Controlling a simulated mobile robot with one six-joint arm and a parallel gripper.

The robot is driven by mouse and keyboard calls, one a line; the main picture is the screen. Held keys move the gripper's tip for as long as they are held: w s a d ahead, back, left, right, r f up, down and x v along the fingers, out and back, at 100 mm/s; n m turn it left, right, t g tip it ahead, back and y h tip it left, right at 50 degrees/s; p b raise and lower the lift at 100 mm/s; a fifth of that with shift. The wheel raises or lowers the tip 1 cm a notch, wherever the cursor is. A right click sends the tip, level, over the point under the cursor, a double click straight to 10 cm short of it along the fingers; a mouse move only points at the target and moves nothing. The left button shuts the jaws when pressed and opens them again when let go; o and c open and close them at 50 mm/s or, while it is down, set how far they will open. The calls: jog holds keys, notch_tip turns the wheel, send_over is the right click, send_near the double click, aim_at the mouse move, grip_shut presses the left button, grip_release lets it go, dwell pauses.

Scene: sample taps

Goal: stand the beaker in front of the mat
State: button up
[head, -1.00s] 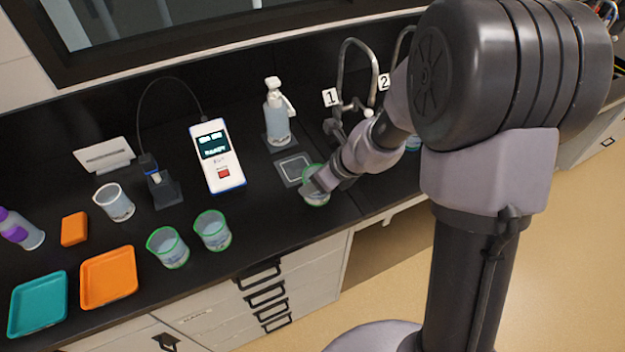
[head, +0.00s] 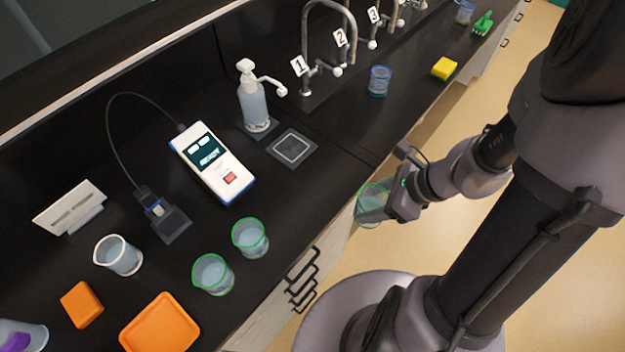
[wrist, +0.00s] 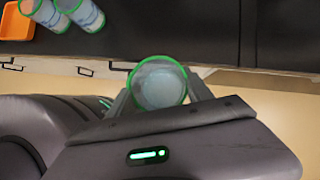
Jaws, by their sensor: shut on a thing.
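My gripper (head: 381,200) is shut on a green-rimmed beaker (head: 371,206), which is upright and held out past the front edge of the counter, over the floor. In the wrist view the held beaker (wrist: 158,84) sits between the two fingers of my gripper (wrist: 158,96). The mat (head: 291,148) is a small dark square with a pale outline, lying bare on the counter in front and to the right of the pump bottle. The mat cannot be made out in the wrist view.
Two more green-rimmed beakers, one (head: 213,274) and another (head: 250,238), stand near the counter's front edge. A white meter (head: 212,165), a pump bottle (head: 253,98) and a blue-rimmed beaker (head: 379,81) stand farther back. The counter between mat and front edge is clear.

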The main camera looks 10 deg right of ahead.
jog(key=shift+w+a+f+b, duration=0.55)
jog(key=shift+w+a+f, duration=0.45)
jog(key=shift+w, duration=1.35)
jog(key=shift+w+a+f+b, duration=0.6)
jog(key=shift+w+a, duration=0.65)
jog(key=shift+w, duration=1.05)
jog(key=shift+w+a+f+b, duration=0.5)
jog(key=shift+w+a+f, duration=0.55)
jog(key=shift+w, duration=1.3)
jog(key=shift+a, duration=0.1)
jog(key=shift+f, duration=0.1)
jog(key=o, duration=1.5)
